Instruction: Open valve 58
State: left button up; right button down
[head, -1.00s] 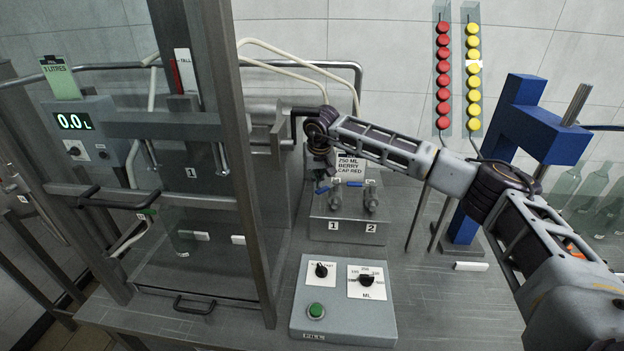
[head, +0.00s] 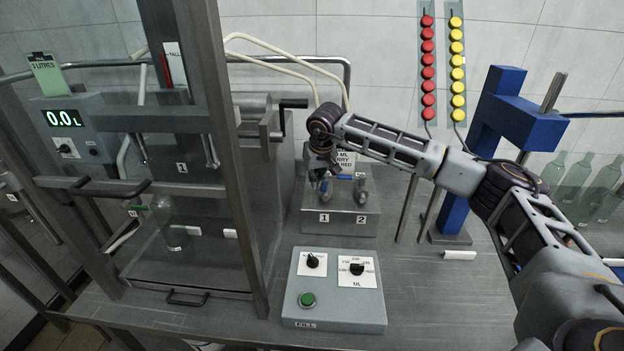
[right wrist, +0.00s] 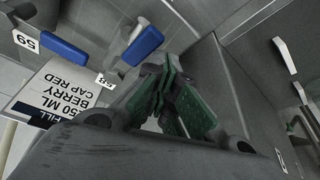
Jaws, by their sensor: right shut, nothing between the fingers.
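Valve 58, named by a small tag in the right wrist view, has a blue lever handle (right wrist: 142,45). I see no clear contact. In the head view my right gripper (head: 322,165) hangs over the block and partly hides the valves. My left gripper is not in view.
The control box (head: 335,290) stands in front of the valve block (head: 340,222). A steel guard post (head: 222,150) rises at left, and a blue frame (head: 490,130) at right.

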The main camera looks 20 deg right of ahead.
jog(key=shift+s+d, duration=0.2)
jog(key=shift+s, duration=0.05)
dwell(0.3)
jog(key=v, duration=1.2)
dwell(0.3)
jog(key=shift+a, duration=0.15)
dwell(0.4)
